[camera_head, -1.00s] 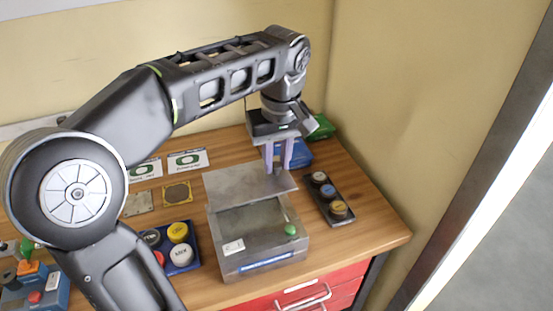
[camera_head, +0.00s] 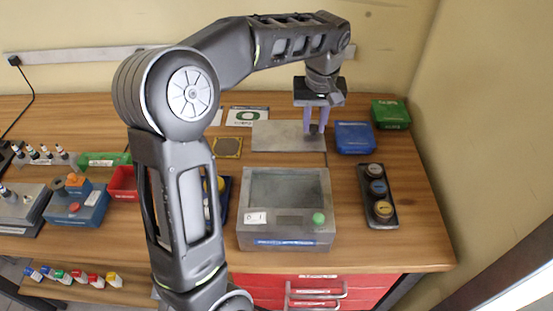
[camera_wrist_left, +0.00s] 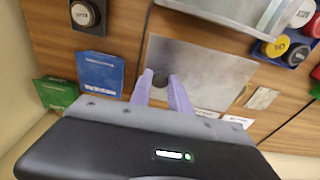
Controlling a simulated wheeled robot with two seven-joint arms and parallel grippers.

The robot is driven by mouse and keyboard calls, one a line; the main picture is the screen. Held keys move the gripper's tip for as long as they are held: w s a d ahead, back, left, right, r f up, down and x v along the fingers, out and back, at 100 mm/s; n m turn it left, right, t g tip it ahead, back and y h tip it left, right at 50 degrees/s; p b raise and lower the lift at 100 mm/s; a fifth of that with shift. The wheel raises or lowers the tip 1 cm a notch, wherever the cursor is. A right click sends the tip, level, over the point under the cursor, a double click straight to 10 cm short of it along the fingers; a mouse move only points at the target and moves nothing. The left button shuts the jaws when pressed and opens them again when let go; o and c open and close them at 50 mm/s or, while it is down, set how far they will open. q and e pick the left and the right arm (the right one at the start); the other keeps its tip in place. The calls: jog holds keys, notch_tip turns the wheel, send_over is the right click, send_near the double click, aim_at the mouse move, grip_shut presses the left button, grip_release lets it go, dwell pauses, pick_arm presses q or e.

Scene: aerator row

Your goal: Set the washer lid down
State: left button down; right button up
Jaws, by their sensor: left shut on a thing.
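The washer lid (camera_head: 277,138) is a flat grey metal plate behind the washer. In the left wrist view the lid (camera_wrist_left: 205,70) has a dark round knob (camera_wrist_left: 160,78). My left gripper (camera_head: 314,130) has its two purple fingers shut on this knob, near the lid's right end in the head view. The fingers also show in the left wrist view (camera_wrist_left: 160,88). The lid is level and low over the wood; I cannot tell whether it touches it. The washer (camera_head: 286,232) is a grey box with its top uncovered and a green button. My right gripper is not in view.
A blue box (camera_head: 354,137) and a green box (camera_head: 391,114) stand right of the lid. A dark tray (camera_head: 386,221) with three round pieces is right of the washer. A yellowish square plate (camera_head: 228,147) lies left of the lid. My left arm hides part of the bench.

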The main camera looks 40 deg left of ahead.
aim_at(313, 136)
pick_arm(q)
jog(key=shift+w, duration=0.1)
jog(key=shift+s+r, duration=0.1)
jog(key=shift+s, duration=0.1)
jog(key=shift+w, duration=0.1)
notch_tip(313, 136, down, 6)
jog(key=shift+f+p, duration=0.2)
jog(key=shift+p, duration=0.25)
jog(key=shift+f+p, duration=0.35)
jog(key=shift+f, duration=1.5)
